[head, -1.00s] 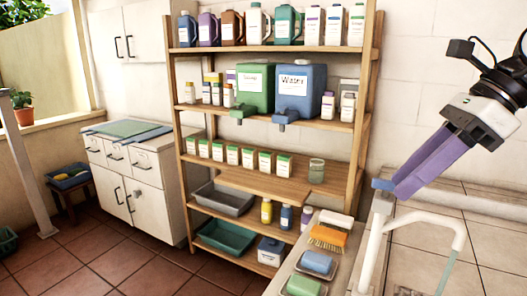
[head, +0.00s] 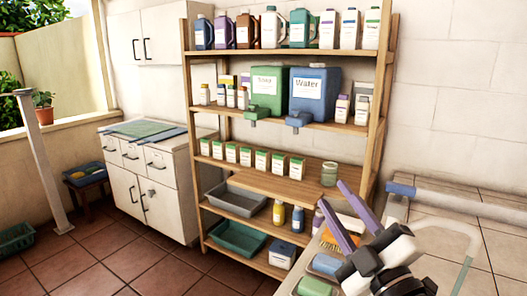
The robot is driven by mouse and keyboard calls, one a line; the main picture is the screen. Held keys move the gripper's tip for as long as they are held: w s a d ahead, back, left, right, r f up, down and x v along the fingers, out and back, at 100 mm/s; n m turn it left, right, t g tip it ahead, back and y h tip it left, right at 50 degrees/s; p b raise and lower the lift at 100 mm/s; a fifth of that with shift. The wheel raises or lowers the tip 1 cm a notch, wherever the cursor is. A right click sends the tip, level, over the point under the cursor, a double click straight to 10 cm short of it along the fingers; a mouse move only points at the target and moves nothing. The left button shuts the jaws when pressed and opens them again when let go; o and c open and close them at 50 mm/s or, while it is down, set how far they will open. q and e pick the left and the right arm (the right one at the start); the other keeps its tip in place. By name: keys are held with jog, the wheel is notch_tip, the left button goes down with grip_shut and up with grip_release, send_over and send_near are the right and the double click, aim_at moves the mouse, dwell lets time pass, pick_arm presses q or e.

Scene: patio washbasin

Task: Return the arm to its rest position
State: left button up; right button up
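My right gripper (head: 332,193) is at the lower right, in front of the shelf and to the left of the tap. Its two purple fingers point up and to the left, with a clear gap between them and nothing held. The wrist below it covers part of the washbasin ledge. My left gripper is out of view.
The pale tap has a blue end (head: 400,190) right of my gripper. A blue soap bar (head: 325,264) and a green one (head: 313,286) lie on the ledge. Behind stands a wooden shelf with a green jug (head: 268,88), a blue Water jug (head: 313,90) and a glass jar (head: 329,174).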

jog(key=s+d+f+m+g+h, duration=0.2)
jog(key=s+d+f+m+g, duration=0.1)
jog(key=f, duration=0.5)
jog(key=s+d+f+m+g+h, duration=0.2)
jog(key=s+f+m+g, duration=0.15)
jog(key=f, duration=0.35)
jog(key=s+d+f+m+g+h, duration=0.2)
jog(key=s+d+f+m+h, duration=0.15)
jog(key=f, duration=0.45)
jog(key=s+f+m+g, duration=0.1)
jog(key=s+f+g, duration=0.25)
jog(key=s, duration=0.35)
jog(key=s+f+m+g+y, duration=0.1)
jog(key=s+f+g, duration=0.1)
jog(key=s+f, duration=0.4)
jog(key=s+f+m+g, duration=0.1)
jog(key=s+f+g, duration=0.2)
jog(key=s, duration=0.5)
jog(key=w+a+f+t+y, duration=0.1)
jog(key=w+a+f+t, duration=0.1)
jog(key=f, duration=0.4)
jog(key=w+a+f+t+y, duration=0.1)
jog(key=w+a+f+t, duration=0.1)
jog(key=f, duration=0.4)
jog(key=shift+w+a+t, duration=0.15)
jog(key=shift+a+t, duration=0.35)
jog(key=shift+a, duration=0.2)
